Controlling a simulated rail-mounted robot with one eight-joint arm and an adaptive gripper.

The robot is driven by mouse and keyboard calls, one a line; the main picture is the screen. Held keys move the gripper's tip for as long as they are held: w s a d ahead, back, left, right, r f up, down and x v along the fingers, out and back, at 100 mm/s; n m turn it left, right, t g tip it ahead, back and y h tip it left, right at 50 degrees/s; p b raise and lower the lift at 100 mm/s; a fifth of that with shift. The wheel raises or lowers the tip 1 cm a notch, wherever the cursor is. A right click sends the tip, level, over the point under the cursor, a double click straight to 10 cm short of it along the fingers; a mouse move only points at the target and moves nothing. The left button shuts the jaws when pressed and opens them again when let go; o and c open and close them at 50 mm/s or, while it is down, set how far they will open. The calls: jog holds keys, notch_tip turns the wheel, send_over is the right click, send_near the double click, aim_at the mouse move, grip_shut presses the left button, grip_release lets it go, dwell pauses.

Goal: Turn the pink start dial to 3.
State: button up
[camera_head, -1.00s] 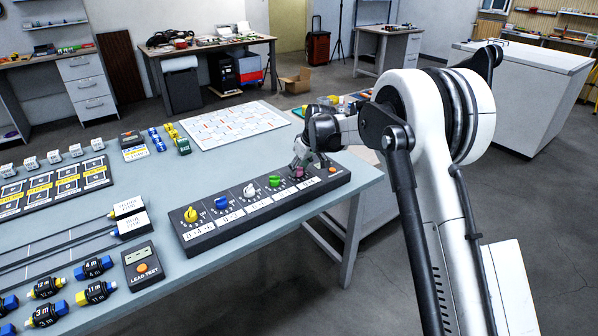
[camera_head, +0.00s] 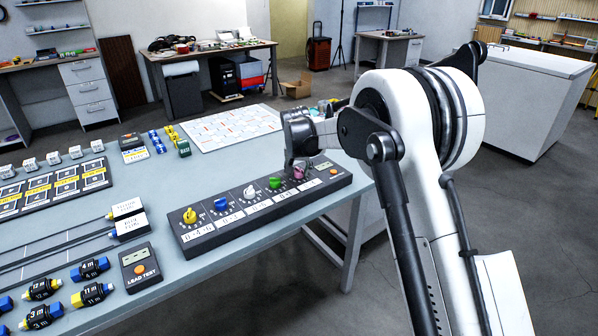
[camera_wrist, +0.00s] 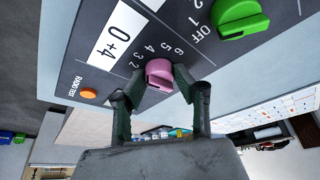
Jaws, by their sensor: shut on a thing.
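The pink start dial (camera_wrist: 160,75) sits near the end of the dark control panel (camera_head: 210,240). In the wrist view, the numbers 2 to 6 show along its upper side; I cannot tell which one it points to. The dial also shows small in the head view (camera_head: 298,174), partly covered by my gripper. My gripper (camera_wrist: 158,80) is shut on the pink dial, with one finger on each side of it. The fingers come from below in the wrist view.
The green dial (camera_wrist: 242,18) stands close beside the pink one. Blue (camera_head: 221,203), white (camera_head: 249,191) and yellow (camera_head: 190,216) dials follow along the panel. An orange button (camera_wrist: 88,93) is at the panel's end. The table beyond holds a light patterned board (camera_head: 232,127).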

jog(key=shift+m, duration=0.4)
jog(key=o, duration=1.1)
jog(key=v, duration=1.2)
jog(key=shift+a, duration=0.15)
